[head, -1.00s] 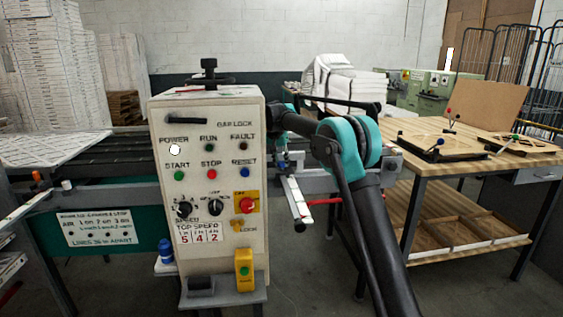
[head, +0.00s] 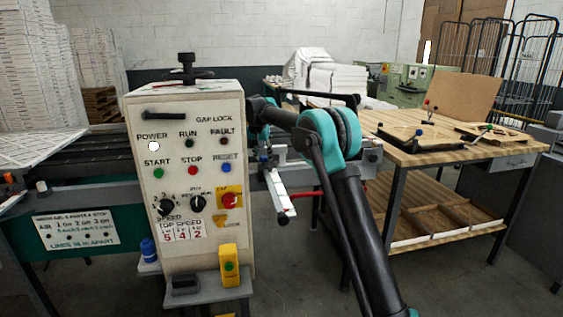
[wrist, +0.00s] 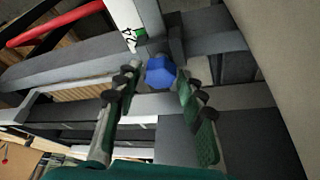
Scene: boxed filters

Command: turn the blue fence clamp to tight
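The blue fence clamp (wrist: 160,71) is a faceted blue knob on a grey metal bar, seen at the upper middle of the wrist view. My gripper (wrist: 156,78) is open, its two green-padded fingers with dark tips reaching toward the knob, one on each side. Gaps show between the knob and both fingers; I cannot tell if the tips reach its depth. In the head view a small blue spot, likely the clamp (head: 263,158), shows by the white fence bar (head: 277,190). There my gripper is mostly hidden behind the control panel and arm.
A cream control panel (head: 190,130) stands close left of my arm. A red rod (head: 305,194) sticks out right of the fence; a red bar also crosses the wrist view's upper left (wrist: 55,24). A wooden workbench (head: 455,155) stands at right. Open floor lies in front.

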